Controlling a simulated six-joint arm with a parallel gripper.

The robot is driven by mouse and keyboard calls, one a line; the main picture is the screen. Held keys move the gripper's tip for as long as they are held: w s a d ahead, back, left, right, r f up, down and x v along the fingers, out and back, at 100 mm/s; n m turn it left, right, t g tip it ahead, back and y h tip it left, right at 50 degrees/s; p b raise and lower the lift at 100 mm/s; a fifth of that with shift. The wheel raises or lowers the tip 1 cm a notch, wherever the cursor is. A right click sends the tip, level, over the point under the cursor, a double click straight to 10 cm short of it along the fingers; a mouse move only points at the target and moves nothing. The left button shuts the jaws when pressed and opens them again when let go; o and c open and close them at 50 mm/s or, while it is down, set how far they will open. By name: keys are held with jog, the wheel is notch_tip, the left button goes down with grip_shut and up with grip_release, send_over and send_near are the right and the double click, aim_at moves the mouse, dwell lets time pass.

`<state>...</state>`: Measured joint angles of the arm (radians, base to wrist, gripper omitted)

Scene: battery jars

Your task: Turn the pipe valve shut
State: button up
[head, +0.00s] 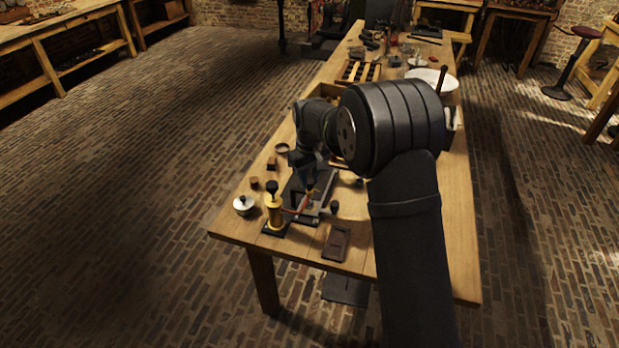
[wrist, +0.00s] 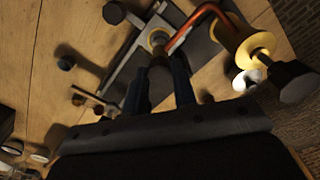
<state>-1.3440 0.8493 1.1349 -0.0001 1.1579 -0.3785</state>
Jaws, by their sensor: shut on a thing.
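The pipe valve (wrist: 157,40) shows in the wrist view as a brass fitting with a dark handle (wrist: 160,76) below it, joined to a copper-red pipe (wrist: 195,18). The pipe also shows in the head view (head: 300,206). It runs to a brass cylinder (head: 274,212) with a black knob, which in the wrist view (wrist: 237,42) lies at upper right. My gripper (wrist: 160,82) points down at the valve, its fingers on either side of the dark handle and shut on it. In the head view my gripper (head: 309,180) partly hides the valve.
A white lidded pot (head: 243,206) stands left of the brass cylinder near the table edge. Small brown blocks (head: 272,163) lie behind it. A dark tray (head: 336,242) lies at the front. Wooden boxes and tools fill the table's far part.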

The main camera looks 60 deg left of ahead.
aim_at(309, 181)
jog(key=shift+n, duration=0.3)
jog(key=o, duration=1)
jog(key=shift+r, duration=0.1)
notch_tip(309, 181, up, 17)
jog(key=shift+r, duration=0.15)
dwell(0.5)
notch_tip(309, 181, down, 18)
jog(key=shift+r, duration=0.2)
dwell(0.3)
